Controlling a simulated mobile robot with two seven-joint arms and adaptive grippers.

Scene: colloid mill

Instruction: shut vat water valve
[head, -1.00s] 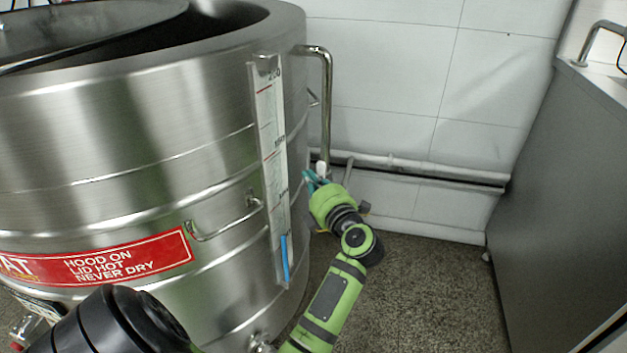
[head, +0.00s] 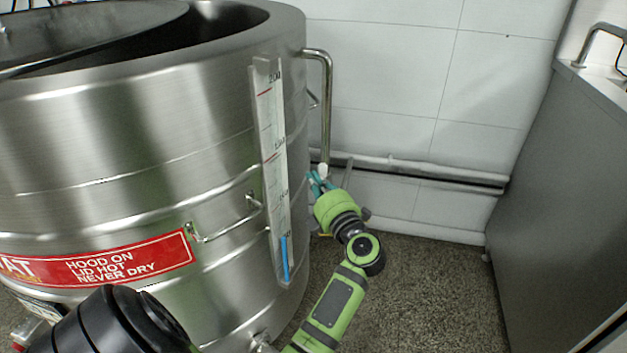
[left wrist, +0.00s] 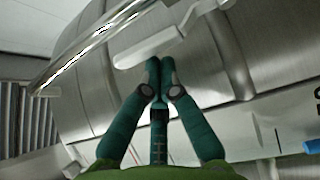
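The vat (head: 120,130) is a large steel vessel filling the left of the head view. A bent steel pipe (head: 328,105) comes off its right side and runs down to a small white valve handle (head: 322,170). In the left wrist view the white handle (left wrist: 158,40) lies slantwise just beyond the fingertips. My left gripper (head: 314,180) is low beside the vat, at the handle. Its teal fingers meet at their tips in the left wrist view (left wrist: 160,68), with nothing visible between them. Whether the tips touch the handle cannot be told. My right gripper is not in view.
A sight gauge (head: 270,170) and a bent steel handle (head: 225,225) stick out from the vat. Pipes (head: 420,168) run along the tiled wall behind. A grey cabinet (head: 560,190) stands at right. The floor (head: 430,290) between is clear.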

